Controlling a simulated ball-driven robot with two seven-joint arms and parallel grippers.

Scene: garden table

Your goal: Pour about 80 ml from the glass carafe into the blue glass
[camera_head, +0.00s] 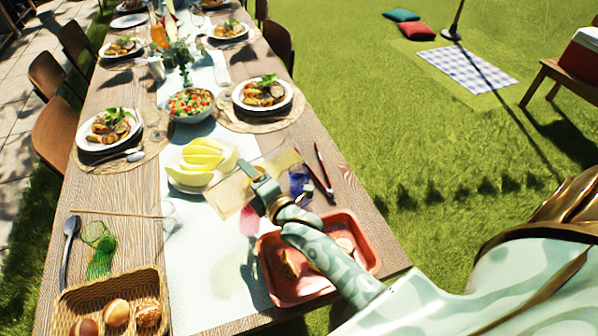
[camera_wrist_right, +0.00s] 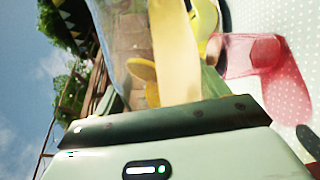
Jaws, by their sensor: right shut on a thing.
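My right gripper (camera_head: 262,190) is shut on the glass carafe (camera_head: 228,196), a clear vessel with a pale yellowish tint, held over the table. It looks strongly tilted, lying slantwise across the picture. In the right wrist view the clear glass (camera_wrist_right: 122,55) rises from behind the gripper's edge; the fingertips are hidden there. The blue glass (camera_head: 298,180) stands on the table just right of the gripper, near the carafe's upper right end. I cannot tell whether liquid is flowing or how full the blue glass is. My left gripper is not in view.
A pink glass (camera_head: 250,222) stands below the gripper; it also shows in the wrist view (camera_wrist_right: 265,62). A red tray (camera_head: 268,275) lies under my right forearm. A plate of melon slices (camera_head: 200,160) is to the left, red-handled tongs (camera_head: 324,172) to the right.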

